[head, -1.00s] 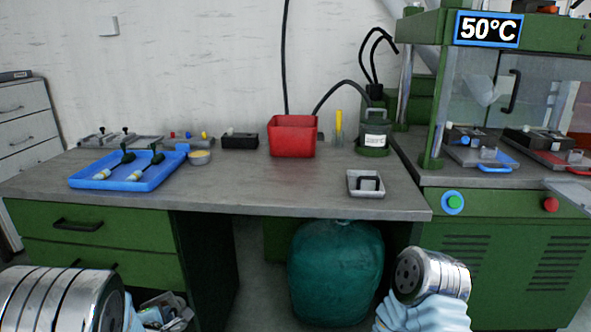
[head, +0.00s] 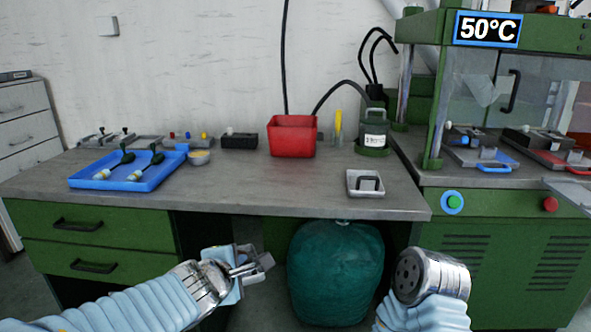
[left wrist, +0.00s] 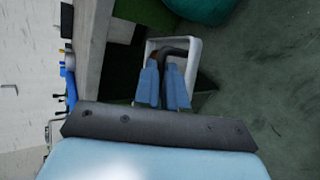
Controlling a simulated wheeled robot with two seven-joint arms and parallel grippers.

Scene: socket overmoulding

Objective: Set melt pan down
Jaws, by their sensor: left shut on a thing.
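My left gripper (head: 246,266) is in front of the bench, below the level of its top and to the left of the teal bag. It is shut on the dark handle of a small light-grey pan (left wrist: 193,52), seen in the left wrist view between its blue fingers. In the head view the held pan (head: 265,262) shows only as a small, tilted grey shape. A similar pale pan (head: 352,184) with a dark handle stands on the bench top near the front right edge. My right gripper is out of view; only an arm link shows.
The bench top (head: 270,185) is bare in its middle front. The press (head: 450,195) is at the right. A teal bag (head: 336,272) is under the bench.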

